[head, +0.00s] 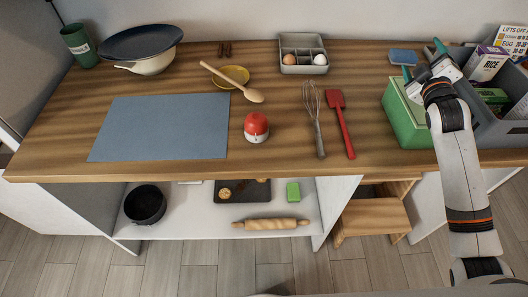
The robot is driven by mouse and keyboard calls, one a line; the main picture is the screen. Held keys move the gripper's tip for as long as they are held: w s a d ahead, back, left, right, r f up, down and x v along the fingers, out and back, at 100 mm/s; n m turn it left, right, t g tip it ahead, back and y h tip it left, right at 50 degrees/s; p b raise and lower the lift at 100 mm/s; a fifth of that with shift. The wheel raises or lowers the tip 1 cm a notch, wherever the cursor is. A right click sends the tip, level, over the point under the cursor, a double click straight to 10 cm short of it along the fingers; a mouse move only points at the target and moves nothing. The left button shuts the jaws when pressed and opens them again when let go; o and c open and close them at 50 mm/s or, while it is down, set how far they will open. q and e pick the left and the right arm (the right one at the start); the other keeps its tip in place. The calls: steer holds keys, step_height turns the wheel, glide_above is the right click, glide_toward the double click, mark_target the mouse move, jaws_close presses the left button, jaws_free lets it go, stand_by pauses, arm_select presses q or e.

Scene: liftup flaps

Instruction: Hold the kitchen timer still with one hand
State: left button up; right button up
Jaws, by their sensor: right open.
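The kitchen timer (256,127), a small round thing with a red top and a white lower part, stands on the wooden counter (380,165) near the middle, right of the blue-grey mat. My right gripper (423,62) is at the far right of the head view. It is open, its teal-tipped fingers spread above the back of the green box, well apart from the timer. Nothing shows between its fingers. My left gripper is not in view.
A whisk (314,112) and a red spatula (341,120) lie right of the timer. A wooden spoon (226,79) rests across a yellow dish (230,76) behind it. A green box (402,120) and a grey crate (487,127) stand at right. The blue-grey mat (160,127) is bare.

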steer(key=w+a+f+n+y, duration=0.15)
steer(key=a+n, duration=0.35)
steer(key=a, duration=0.6)
steer(key=w+a+n+y, duration=0.1)
steer(key=a+n+y, duration=0.25)
steer(key=a, duration=0.65)
steer(key=n+g, duration=0.5)
steer(key=n, duration=1.3)
glide_toward(258, 135)
steer(key=shift+h, duration=0.3)
steer(key=x, duration=1.2)
steer(key=shift+w+a, duration=0.2)
steer(key=shift+w, duration=0.15)
steer(key=shift+c, duration=0.4)
steer(key=c, duration=1)
steer(key=o, duration=0.8)
